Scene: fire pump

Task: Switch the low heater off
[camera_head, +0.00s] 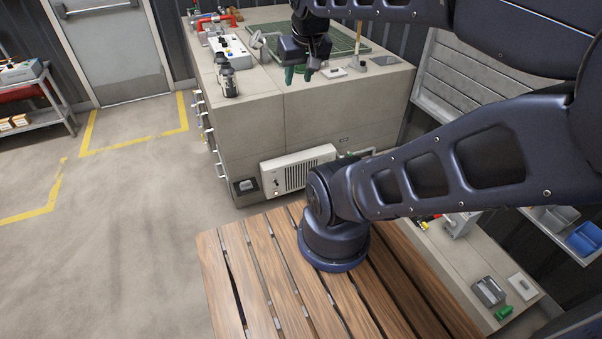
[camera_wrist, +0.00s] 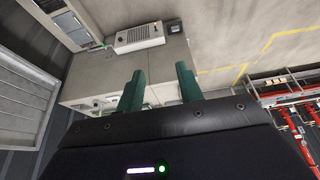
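The low heater (camera_head: 300,170) is a white louvred box low on the front of the grey cabinet, near the floor. A small orange-red light and dark controls show at its left end in the head view. In the wrist view the heater (camera_wrist: 140,37) is upside down near the top. My gripper (camera_head: 301,74) is above the cabinet top in the head view, well above the heater and apart from it. Its two green fingers (camera_wrist: 159,85) stand apart in the wrist view, with nothing between them.
A slatted wooden platform (camera_head: 285,290) lies in front, under my arm. Open floor (camera_head: 110,220) is at the left. A dark small box (camera_head: 245,186) sits left of the heater.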

